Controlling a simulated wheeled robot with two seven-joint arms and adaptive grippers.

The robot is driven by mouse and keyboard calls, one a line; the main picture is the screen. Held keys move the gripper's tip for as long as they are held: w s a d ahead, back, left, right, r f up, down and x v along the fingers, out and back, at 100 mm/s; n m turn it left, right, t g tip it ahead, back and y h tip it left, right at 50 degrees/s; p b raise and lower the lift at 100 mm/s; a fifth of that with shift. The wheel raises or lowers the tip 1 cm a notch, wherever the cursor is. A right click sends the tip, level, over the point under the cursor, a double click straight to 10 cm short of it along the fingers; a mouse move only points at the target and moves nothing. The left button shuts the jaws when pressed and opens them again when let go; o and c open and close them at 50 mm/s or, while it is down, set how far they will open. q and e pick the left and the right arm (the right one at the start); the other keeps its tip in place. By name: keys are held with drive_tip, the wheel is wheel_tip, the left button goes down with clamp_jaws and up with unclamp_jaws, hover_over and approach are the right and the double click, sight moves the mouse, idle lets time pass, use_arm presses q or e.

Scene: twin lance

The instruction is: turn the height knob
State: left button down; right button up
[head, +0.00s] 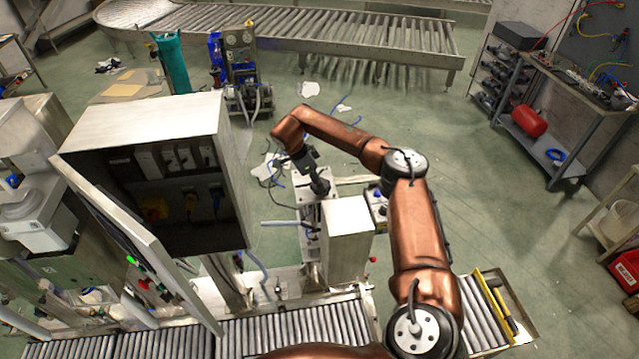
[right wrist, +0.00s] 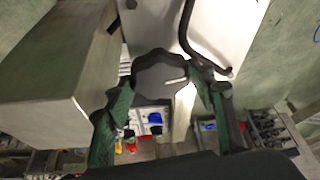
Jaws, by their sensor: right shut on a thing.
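The height knob (right wrist: 158,72) is a dark grey, lobed knob with a short white pointer mark, seen from close up in the right wrist view. My right gripper (right wrist: 165,92) has its green-padded fingers on either side of the knob, shut on it. In the head view my copper right arm reaches over the machine and bends down, and the right gripper (head: 319,187) is at the top of a pale metal column. The knob is hard to make out from the gripper there. My left gripper is not in view.
A pale metal box (head: 347,238) stands just in front of the gripper. An open electrical cabinet (head: 150,125) is at left, its door swung toward me. A roller conveyor (head: 290,328) runs along the front. Open floor lies to the right.

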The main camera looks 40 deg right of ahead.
drive_tip(key=shift+d+r, duration=0.1)
drive_tip(key=o, duration=1.1)
drive_tip(key=shift+s, duration=0.1)
drive_tip(key=shift+o, duration=0.3)
drive_tip(key=v, duration=1.2)
